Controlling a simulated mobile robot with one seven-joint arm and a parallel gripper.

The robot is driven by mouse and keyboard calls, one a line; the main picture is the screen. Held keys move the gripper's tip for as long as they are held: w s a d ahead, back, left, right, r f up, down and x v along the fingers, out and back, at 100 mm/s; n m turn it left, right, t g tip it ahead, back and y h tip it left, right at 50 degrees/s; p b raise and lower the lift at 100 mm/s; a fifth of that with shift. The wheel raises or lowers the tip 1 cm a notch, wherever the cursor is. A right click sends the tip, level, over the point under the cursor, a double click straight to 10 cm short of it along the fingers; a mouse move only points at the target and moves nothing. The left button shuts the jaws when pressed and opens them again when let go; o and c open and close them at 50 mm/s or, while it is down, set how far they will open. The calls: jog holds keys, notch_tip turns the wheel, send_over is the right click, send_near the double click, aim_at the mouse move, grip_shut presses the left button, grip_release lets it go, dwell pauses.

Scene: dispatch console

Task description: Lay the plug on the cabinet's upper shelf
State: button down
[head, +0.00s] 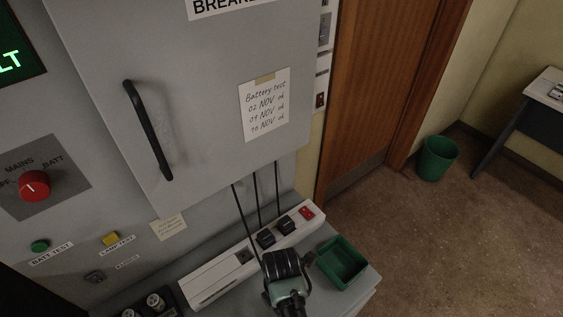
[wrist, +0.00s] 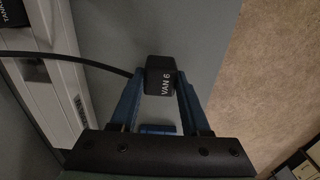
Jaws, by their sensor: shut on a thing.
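My gripper (wrist: 160,76) is shut on a black plug (wrist: 160,84) marked VAN 6, held between its two blue fingers in the wrist view. A black cable runs left from the plug. In the head view my wrist hides the held plug and the fingertips, beside the white socket strip. The grey cabinet (head: 205,115) has a door with a black handle (head: 148,130) and a Battery test note. The door appears shut, and no upper shelf is visible.
The white socket strip (head: 217,276) holds two black plugs (head: 266,238) (head: 286,225) and a red switch (head: 307,213). Black cables hang from under the cabinet. A green tray (head: 343,262) stands right of my wrist. A green bin (head: 436,158) is on the open floor.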

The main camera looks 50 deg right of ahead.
jog(key=shift+f, duration=0.3)
jog(key=shift+f, duration=0.15)
jog(key=shift+c, duration=1.9)
grip_release()
notch_tip(320, 180, up, 12)
jog(key=b, duration=0.1)
jog(key=shift+r, duration=0.2)
